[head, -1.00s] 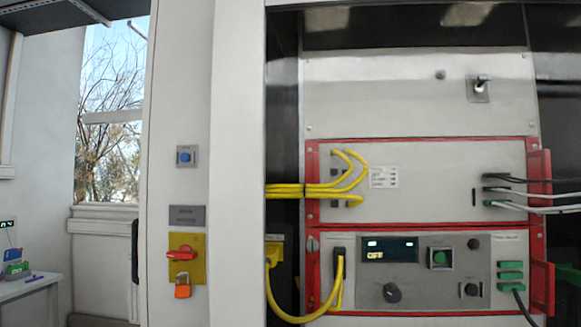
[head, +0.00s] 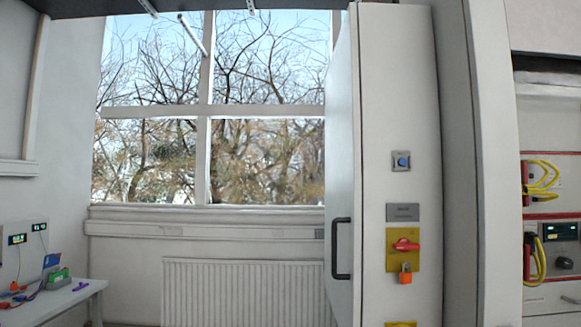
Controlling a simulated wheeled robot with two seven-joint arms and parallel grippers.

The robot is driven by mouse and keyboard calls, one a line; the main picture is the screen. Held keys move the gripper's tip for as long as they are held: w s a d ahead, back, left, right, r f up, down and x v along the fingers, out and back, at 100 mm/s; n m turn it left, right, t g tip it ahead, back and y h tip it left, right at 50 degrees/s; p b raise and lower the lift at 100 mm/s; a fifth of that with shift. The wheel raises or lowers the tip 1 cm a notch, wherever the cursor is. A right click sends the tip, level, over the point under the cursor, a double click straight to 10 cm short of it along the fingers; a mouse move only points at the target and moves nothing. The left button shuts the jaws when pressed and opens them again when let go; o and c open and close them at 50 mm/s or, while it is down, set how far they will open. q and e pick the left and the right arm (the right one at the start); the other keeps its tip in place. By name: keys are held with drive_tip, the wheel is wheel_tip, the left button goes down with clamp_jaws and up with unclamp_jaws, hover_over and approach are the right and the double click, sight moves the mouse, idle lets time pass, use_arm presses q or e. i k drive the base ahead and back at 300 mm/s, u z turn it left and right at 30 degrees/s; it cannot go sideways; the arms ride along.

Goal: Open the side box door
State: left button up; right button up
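A tall pale grey cabinet (head: 398,120) stands right of centre. Its narrow front panel carries a blue button (head: 402,161), a dark label plate (head: 402,212), and a red rotary switch (head: 405,245) on a yellow plate with an orange padlock (head: 405,274) hanging below. A black bar handle (head: 336,248) is on the cabinet's left side face, seen at a steep angle. That side face looks flush, and I cannot tell its door edges. Neither of my grippers is in view.
A rack with yellow cables (head: 543,180) shows at the right edge. A white table (head: 62,297) with small devices stands at the lower left. A radiator (head: 245,290) is under the window. The space left of the cabinet looks free.

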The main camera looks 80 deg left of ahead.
sight(343, 260)
drive_tip(key=k, duration=0.35)
drive_tip(key=u, duration=2.1)
